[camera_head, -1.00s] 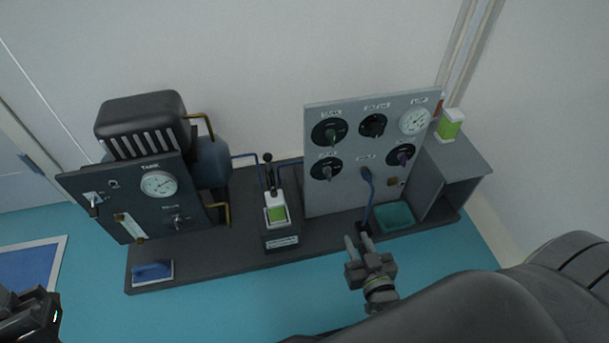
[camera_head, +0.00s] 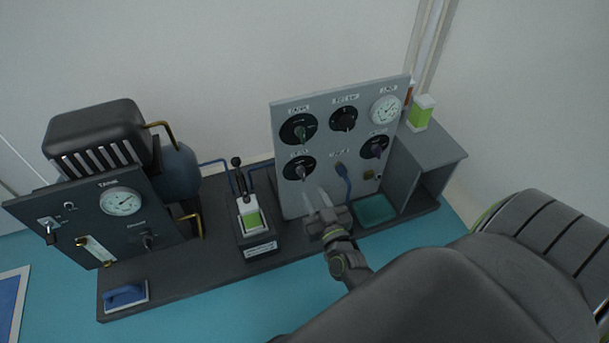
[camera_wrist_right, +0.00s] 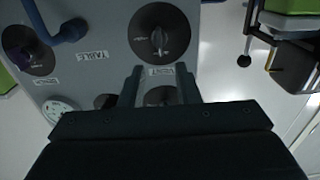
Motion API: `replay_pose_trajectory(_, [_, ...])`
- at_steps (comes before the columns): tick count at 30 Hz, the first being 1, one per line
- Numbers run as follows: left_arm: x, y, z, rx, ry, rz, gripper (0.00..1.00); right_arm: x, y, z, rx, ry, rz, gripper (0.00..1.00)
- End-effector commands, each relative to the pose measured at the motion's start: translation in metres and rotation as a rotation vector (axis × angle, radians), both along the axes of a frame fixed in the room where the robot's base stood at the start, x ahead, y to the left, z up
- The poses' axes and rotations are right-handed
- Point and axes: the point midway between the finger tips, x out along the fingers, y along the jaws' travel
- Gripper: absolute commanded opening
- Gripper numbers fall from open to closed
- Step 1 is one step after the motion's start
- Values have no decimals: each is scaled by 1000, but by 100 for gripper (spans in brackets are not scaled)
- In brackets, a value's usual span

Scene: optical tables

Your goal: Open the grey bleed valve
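The grey-handled valve (camera_head: 301,171), a grey lever on a round black dial, is at the lower left of the light grey panel (camera_head: 320,138); its label is too blurred to read. In the right wrist view this dial (camera_wrist_right: 158,36) is at the top centre, beyond the fingertips. My right gripper (camera_head: 316,195) is in front of the panel's lower edge, below the dial in the head view. Its fingers (camera_wrist_right: 158,75) are apart with nothing held, and I see no contact with the valve. My left gripper is out of view.
A green-handled valve (camera_head: 299,131), a black knob (camera_head: 343,119), a purple-handled valve (camera_head: 374,147) and a gauge (camera_head: 386,110) share the panel. A blue hose (camera_head: 344,178) hangs close right of my gripper.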

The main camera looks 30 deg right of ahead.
Motion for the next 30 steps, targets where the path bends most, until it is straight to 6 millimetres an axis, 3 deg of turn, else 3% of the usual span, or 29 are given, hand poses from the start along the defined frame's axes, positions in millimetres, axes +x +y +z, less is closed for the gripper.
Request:
replay_pose_trajectory(6, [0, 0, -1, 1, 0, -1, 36, 44, -10, 0, 0, -2, 2, 29])
replay_pose_trajectory(12, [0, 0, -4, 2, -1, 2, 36, 68, -16, -1, -1, 0, 1, 29])
replay_pose_trajectory(25, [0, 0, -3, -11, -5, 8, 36, 77, -19, 0, 0, 0, 0, 29])
replay_pose_trajectory(30, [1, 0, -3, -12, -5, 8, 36, 77, -18, 0, 0, 0, 0, 8])
